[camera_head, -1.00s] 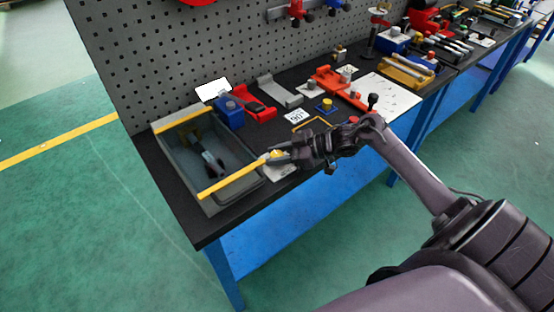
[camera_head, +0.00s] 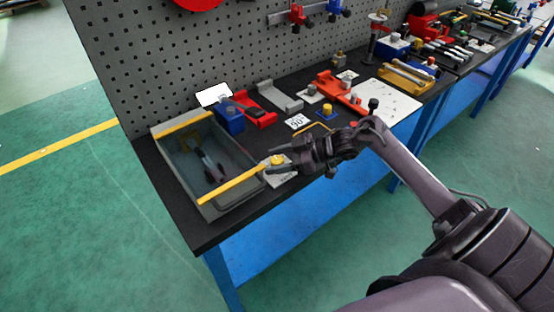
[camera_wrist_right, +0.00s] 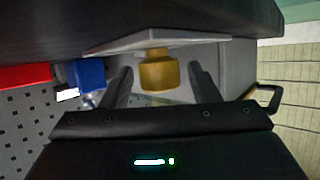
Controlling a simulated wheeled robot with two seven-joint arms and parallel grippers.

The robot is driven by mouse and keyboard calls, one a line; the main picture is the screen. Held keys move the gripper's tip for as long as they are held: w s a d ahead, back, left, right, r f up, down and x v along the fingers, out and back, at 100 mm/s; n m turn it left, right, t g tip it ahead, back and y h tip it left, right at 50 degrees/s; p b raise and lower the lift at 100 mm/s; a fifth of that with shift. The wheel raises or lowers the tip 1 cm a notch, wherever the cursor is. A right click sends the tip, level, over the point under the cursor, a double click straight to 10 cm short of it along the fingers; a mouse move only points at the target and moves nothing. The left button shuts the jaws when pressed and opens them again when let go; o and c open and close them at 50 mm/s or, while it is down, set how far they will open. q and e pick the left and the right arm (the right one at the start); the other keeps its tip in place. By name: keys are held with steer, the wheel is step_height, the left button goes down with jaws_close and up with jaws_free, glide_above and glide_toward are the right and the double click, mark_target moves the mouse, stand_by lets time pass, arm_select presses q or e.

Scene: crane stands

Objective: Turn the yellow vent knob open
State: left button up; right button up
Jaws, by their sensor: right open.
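The yellow vent knob (camera_head: 277,160) sits on a pale plate (camera_head: 281,176) near the table's front edge, right of the grey bin. My right gripper (camera_head: 271,160) comes in from the right with its fingers spread, one on each side of the knob. In the right wrist view the knob (camera_wrist_right: 158,72) lies between the tips of the open fingers (camera_wrist_right: 160,71), with a visible gap on both sides. I see no contact with it. My left gripper is not in view.
The grey bin (camera_head: 174,172) with yellow-edged rims holds a dark tool. A pegboard (camera_head: 200,60) rises at the back.

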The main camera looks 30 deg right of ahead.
mark_target(282, 159)
steer(key=b+v, duration=0.1)
steer(key=v, duration=0.6)
steer(key=shift+s+d+r, duration=0.2)
steer(key=shift+d, duration=0.1)
steer(key=shift+o, duration=0.2)
